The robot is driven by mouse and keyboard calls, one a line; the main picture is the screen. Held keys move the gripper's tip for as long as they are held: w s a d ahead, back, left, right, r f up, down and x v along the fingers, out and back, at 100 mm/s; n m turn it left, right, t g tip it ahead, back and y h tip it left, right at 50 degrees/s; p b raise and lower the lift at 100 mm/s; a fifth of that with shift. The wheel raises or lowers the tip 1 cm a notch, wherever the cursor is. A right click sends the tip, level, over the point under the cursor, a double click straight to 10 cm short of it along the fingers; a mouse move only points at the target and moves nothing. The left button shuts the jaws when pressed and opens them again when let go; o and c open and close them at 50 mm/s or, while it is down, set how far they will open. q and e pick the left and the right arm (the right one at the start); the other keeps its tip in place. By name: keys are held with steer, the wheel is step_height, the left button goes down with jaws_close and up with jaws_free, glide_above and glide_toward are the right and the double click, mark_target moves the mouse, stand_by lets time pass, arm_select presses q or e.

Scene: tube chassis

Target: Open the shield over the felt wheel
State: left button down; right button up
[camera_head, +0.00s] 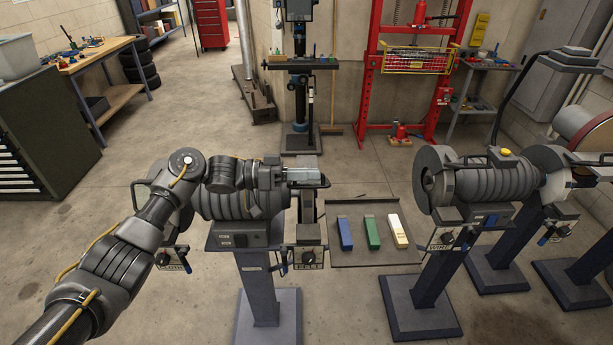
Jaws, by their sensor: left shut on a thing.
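My left arm reaches in from the left, across the top of the near pedestal machine (236,238). My left gripper (288,177) is at the right end of this machine, shut on the pale, see-through shield (308,176). The shield lies roughly level there, at the height of the gripper. My right gripper is not in view.
A dark tray (375,259) with a blue, a green and a white bar sits right of the machine. A second pedestal grinder (492,185) stands farther right. A red press frame (372,75) and a drill press (300,100) stand behind.

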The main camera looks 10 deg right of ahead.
arm_select(q)
steer(key=shift+w+r, duration=0.1)
stand_by(0.3)
steer(key=c, duration=1.5)
jaws_free()
steer(key=a+b, duration=0.1)
steer(key=a, duration=0.2)
steer(key=w+a+b, duration=0.1)
steer(key=a+b, duration=0.1)
steer(key=a, duration=0.2)
steer(key=a+b, duration=0.1)
steer(key=a, duration=0.2)
steer(key=shift+w+a, duration=0.15)
steer(key=shift+a, duration=0.25)
